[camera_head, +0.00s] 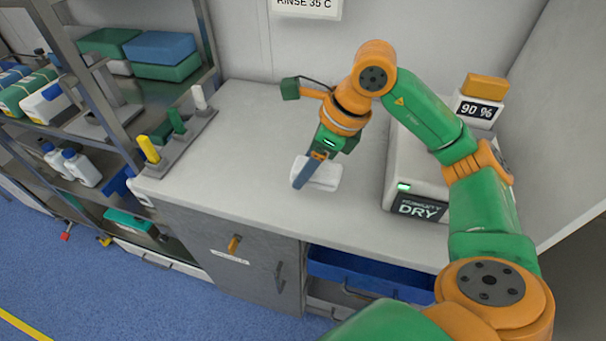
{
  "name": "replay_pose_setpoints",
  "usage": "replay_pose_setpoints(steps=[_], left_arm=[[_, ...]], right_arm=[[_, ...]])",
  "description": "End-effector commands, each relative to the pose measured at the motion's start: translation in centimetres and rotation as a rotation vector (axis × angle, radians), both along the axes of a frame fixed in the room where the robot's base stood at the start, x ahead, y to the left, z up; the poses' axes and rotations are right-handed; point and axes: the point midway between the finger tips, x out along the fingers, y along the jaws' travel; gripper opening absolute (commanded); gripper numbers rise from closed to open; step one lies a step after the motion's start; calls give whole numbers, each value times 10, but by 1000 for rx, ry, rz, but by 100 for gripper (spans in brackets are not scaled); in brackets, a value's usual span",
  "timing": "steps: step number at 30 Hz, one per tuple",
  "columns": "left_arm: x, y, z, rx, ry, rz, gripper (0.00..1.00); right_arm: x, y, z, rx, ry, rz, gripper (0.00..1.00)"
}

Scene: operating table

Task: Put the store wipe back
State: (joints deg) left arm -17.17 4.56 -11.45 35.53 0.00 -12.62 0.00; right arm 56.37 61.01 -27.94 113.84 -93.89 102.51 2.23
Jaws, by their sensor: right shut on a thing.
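The white wipe (323,176) is a small folded cloth on the grey counter top (250,165), near its middle. My right gripper (302,183) reaches down to it from above and is shut on it. One blue finger shows in front of the wipe and hides part of it. I cannot tell whether the wipe is lifted off the counter or still touches it. My left gripper is not in view.
A white box marked DRY (418,209) stands on the counter to the right. A rack with yellow, green and white upright pieces (175,140) stands at the left edge. Below, a blue drawer (365,271) is open. Shelves with bottles (82,168) stand left.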

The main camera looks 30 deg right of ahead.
Motion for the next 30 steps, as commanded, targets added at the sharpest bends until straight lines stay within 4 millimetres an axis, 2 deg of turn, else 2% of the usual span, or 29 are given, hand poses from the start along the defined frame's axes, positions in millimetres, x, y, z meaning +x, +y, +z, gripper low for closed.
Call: replay_pose_setpoints(steps=[5, 10, 21, 22, 24, 25, 30], left_arm=[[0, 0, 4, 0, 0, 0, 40], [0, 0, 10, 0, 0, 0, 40], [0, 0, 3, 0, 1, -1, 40], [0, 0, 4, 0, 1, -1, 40], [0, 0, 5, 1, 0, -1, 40], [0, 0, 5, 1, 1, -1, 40], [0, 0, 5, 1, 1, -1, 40]], right_arm=[[17, -2, -21, 2, 5, -1, 9], [17, -2, -50, -1, 2, 1, 9], [18, -2, -57, 0, -2, 1, 9], [18, -2, -56, 0, -2, 1, 67], [18, -2, -55, 0, -2, 1, 86], [18, -2, -55, 1, -2, 1, 91], [18, -2, -55, 1, -2, 1, 91]])
